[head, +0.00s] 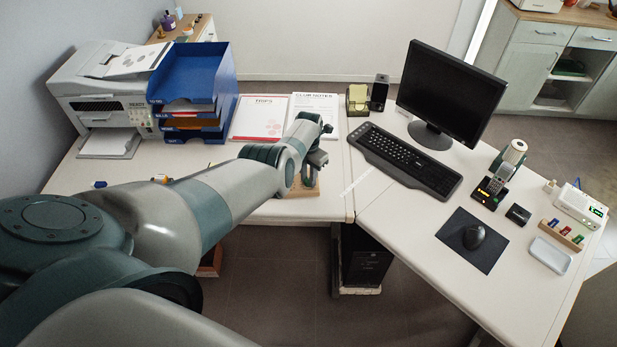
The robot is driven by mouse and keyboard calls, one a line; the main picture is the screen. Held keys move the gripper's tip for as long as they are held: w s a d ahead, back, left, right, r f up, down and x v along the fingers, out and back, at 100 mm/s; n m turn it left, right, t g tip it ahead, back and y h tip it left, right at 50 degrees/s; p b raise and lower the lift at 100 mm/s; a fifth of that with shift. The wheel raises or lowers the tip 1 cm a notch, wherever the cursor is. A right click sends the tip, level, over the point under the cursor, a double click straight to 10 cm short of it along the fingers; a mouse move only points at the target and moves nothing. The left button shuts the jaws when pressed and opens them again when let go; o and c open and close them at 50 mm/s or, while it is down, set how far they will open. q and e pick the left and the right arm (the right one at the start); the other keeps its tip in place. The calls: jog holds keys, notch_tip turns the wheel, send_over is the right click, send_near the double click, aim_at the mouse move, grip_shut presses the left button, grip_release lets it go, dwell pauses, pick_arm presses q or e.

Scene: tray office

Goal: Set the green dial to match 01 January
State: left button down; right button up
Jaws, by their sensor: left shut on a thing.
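My left arm reaches in from the left across the desk. My left gripper (314,178) is over a small wooden base (310,191) near the desk's front edge. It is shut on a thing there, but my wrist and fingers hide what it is. I see no green dial clearly and cannot read any date on the base. My right gripper is not in view.
Behind the gripper lie two printed sheets (258,117). Blue letter trays (190,80) and a printer (95,95) stand at the back left. A keyboard (405,160), monitor (450,90), phone (493,185) and wooden holder with coloured pieces (561,235) are to the right.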

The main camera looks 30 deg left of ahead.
aim_at(308, 180)
pick_arm(q)
jog(key=c, duration=1.5)
grip_release()
jog(key=shift+r, duration=0.1)
jog(key=shift+r+p, duration=0.35)
jog(key=shift+r, duration=0.1)
notch_tip(308, 180, up, 5)
jog(key=shift+f+p, duration=0.1)
jog(key=shift+p, duration=0.95)
notch_tip(308, 180, up, 12)
jog(key=shift+f+b, duration=0.2)
jog(key=shift+b, duration=0.65)
